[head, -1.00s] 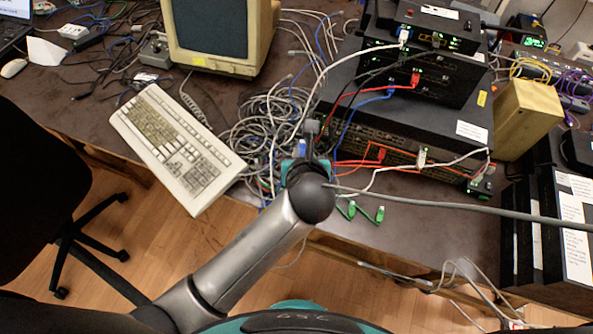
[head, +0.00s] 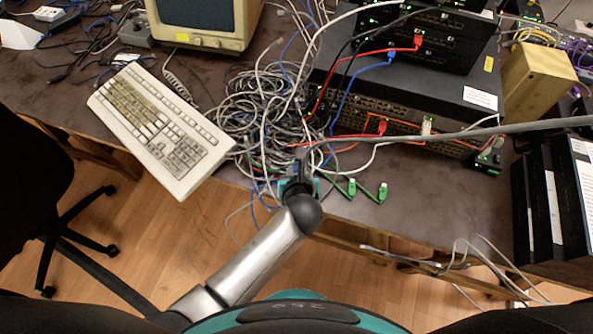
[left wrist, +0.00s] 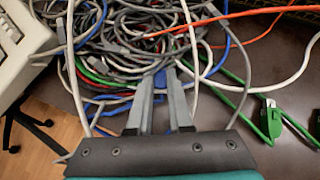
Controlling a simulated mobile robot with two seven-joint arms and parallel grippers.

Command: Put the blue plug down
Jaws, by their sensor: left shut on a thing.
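The blue plug (left wrist: 160,79) is between the fingertips of my left gripper (left wrist: 160,82) in the left wrist view. The fingers are shut on it, and only a small blue part shows between them. In the head view my left gripper (head: 299,170) is near the table's front edge, in front of the grey cable tangle and left of the green plugs. The gripper and arm mostly hide the plug there. I cannot tell whether the plug touches the table. My right gripper is not in view.
A cable tangle (head: 255,115) lies just beyond the gripper. A keyboard (head: 160,130) is at left, stacked network devices (head: 400,105) at back right. Green plugs (head: 383,191) lie near the front edge. A thick grey cable (head: 470,131) crosses at right. Bare table (head: 430,205) shows at front right.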

